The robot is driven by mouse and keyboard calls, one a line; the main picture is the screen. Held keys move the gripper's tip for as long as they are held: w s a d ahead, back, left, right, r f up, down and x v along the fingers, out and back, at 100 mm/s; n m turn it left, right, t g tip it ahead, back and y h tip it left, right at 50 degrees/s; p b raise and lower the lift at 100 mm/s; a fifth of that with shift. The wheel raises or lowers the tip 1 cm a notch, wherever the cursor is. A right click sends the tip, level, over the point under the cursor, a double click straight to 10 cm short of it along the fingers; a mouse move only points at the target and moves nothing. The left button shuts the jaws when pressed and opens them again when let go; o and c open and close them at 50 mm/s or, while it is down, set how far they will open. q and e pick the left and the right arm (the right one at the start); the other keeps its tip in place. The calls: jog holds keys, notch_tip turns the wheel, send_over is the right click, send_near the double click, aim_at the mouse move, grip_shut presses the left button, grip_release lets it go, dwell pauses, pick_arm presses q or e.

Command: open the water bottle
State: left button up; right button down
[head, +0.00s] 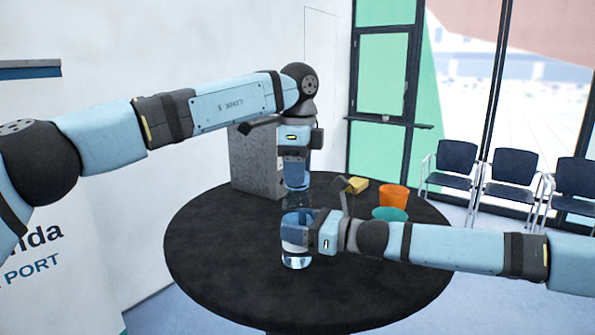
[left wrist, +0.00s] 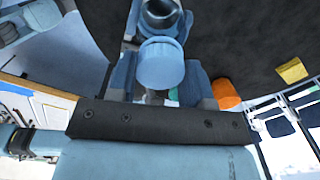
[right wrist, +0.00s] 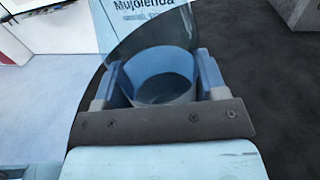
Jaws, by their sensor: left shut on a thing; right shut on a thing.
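The water bottle (head: 297,262) is clear and stands upright over the black round table. My right gripper (head: 298,232) is shut around its body from the right; the clear wall also shows between the fingers in the right wrist view (right wrist: 163,90). A blue cap (head: 297,178) is above the bottle, in line with it. My left gripper (head: 296,165) points down and is shut on this cap, which shows between its fingers in the left wrist view (left wrist: 162,65). I cannot tell whether the cap touches the bottle's neck.
On the black table (head: 215,255) an orange cup (head: 394,197), a teal dish (head: 390,214) and a yellow block (head: 357,185) are to the right. A grey box (head: 250,165) stands at the back. The table's left front is clear. Blue chairs (head: 455,165) are beyond.

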pick_arm(q)
jog(key=shift+r, duration=1.05)
jog(key=shift+r, duration=2)
pick_arm(e)
jog(key=shift+c, duration=0.5)
grip_release()
